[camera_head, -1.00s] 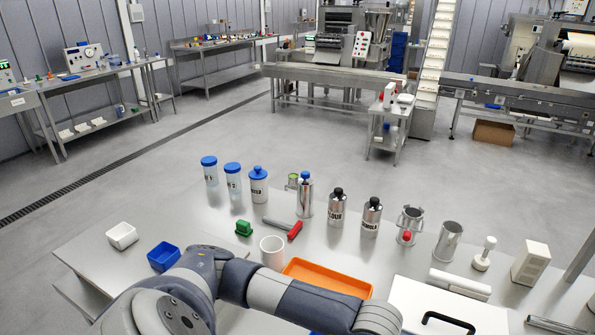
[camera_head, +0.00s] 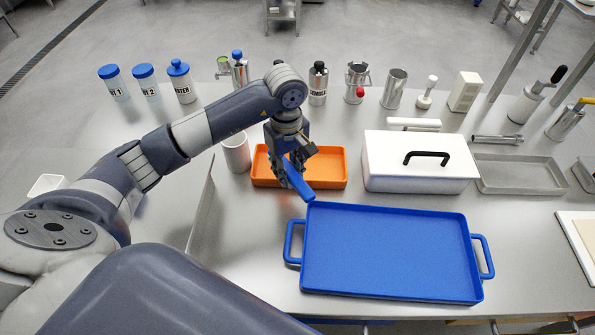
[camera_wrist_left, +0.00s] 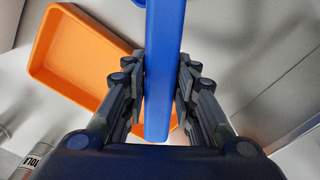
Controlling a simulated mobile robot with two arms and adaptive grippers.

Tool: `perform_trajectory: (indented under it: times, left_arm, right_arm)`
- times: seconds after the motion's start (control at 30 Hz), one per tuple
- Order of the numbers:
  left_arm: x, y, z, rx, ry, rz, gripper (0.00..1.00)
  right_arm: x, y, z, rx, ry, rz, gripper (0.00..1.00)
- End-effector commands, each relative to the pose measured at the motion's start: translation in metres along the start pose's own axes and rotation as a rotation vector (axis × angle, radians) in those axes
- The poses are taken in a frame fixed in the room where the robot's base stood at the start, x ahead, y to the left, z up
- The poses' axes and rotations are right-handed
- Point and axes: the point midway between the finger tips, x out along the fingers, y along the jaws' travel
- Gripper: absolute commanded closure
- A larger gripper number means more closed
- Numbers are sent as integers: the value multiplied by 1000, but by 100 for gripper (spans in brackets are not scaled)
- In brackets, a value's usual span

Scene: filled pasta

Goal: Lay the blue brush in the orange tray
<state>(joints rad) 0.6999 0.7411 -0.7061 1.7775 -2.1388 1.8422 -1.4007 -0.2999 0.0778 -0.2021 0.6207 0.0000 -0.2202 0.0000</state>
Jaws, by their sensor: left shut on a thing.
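My left gripper (camera_head: 288,168) is shut on the blue brush (camera_head: 299,180). In the head view the brush slants down to the right, across the front wall of the orange tray (camera_head: 330,166). The left wrist view shows the blue brush (camera_wrist_left: 166,60) between the fingers of the left gripper (camera_wrist_left: 164,98). There the orange tray (camera_wrist_left: 80,58) is left of the brush and looks empty. How high the brush is above the table is hard to tell. Its bristles are not clear. My right gripper is out of view.
A large blue tray (camera_head: 390,250) lies in front of the orange one. A white box with a black handle (camera_head: 418,165) stands right of it, and a white cup (camera_head: 236,152) left. Bottles and cans, such as a blue-lidded bottle (camera_head: 181,82), line the back.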

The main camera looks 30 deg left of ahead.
Motion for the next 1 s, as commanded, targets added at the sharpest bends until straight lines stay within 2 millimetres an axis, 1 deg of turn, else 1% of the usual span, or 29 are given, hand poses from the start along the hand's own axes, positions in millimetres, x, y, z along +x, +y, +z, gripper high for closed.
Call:
perform_trajectory:
  times: [0.03, 0.2, 0.3, 0.4, 0.5, 0.6, 0.67, 0.77, 0.8, 0.9, 1.0]
  left_arm:
    - [0, 8, -11, -103, -2, 5, 100]
    - [-13, 23, -45, -459, -3, 4, 100]
    - [-19, 29, -59, -639, -3, 3, 100]
    - [-24, 33, -69, -781, -4, 3, 100]
    - [-28, 34, -76, -881, -2, 2, 100]
    - [-30, 35, -80, -939, -2, 2, 100]
    - [-27, 35, -80, -957, -2, -1, 100]
    - [-11, 35, -80, -967, -4, -4, 100]
    - [-3, 34, -80, -967, -3, -5, 100]
    - [14, 35, -80, -966, -4, -3, 100]
    - [26, 35, -80, -965, -2, 0, 100]
  right_arm:
    - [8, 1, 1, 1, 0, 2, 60]
    - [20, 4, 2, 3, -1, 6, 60]
    - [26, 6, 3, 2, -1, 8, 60]
    - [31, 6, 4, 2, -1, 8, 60]
    - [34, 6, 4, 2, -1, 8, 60]
    - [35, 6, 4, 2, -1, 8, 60]
    - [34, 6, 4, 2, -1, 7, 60]
    - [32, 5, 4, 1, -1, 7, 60]
    - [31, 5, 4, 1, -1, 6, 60]
    - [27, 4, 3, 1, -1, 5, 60]
    - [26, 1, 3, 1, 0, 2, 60]
